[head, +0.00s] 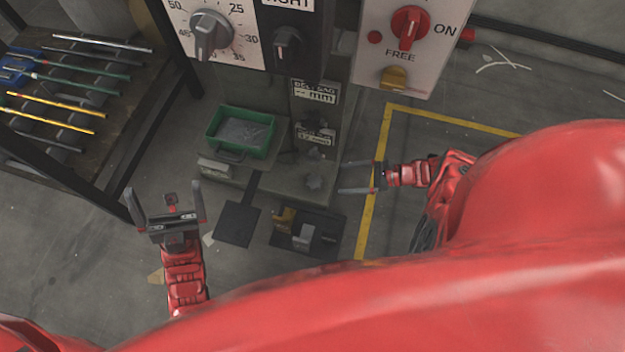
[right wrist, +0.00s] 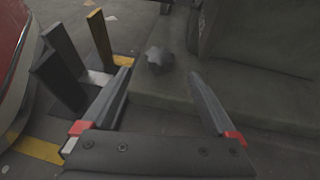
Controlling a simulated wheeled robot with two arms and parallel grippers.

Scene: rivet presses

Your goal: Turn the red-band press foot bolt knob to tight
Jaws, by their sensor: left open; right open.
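The foot bolt knob (head: 314,181) is a small grey star-shaped knob on the front right of the press base (head: 270,182). In the right wrist view the knob (right wrist: 158,60) lies just beyond and between the fingertips. My right gripper (head: 343,177) is open and empty, to the right of the knob with its fingers pointing at it. Its fingers (right wrist: 160,74) do not appear to touch the knob. My left gripper (head: 163,188) is open and empty, left of the base and away from the knob. No red band shows on the press.
A green tray (head: 213,129) sits on the base. Pedals (head: 302,237) stand on the floor in front. Panels with a grey dial (head: 211,35), a black knob (head: 287,45) and a red switch (head: 410,28) are above. A rod rack (head: 70,95) is at left.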

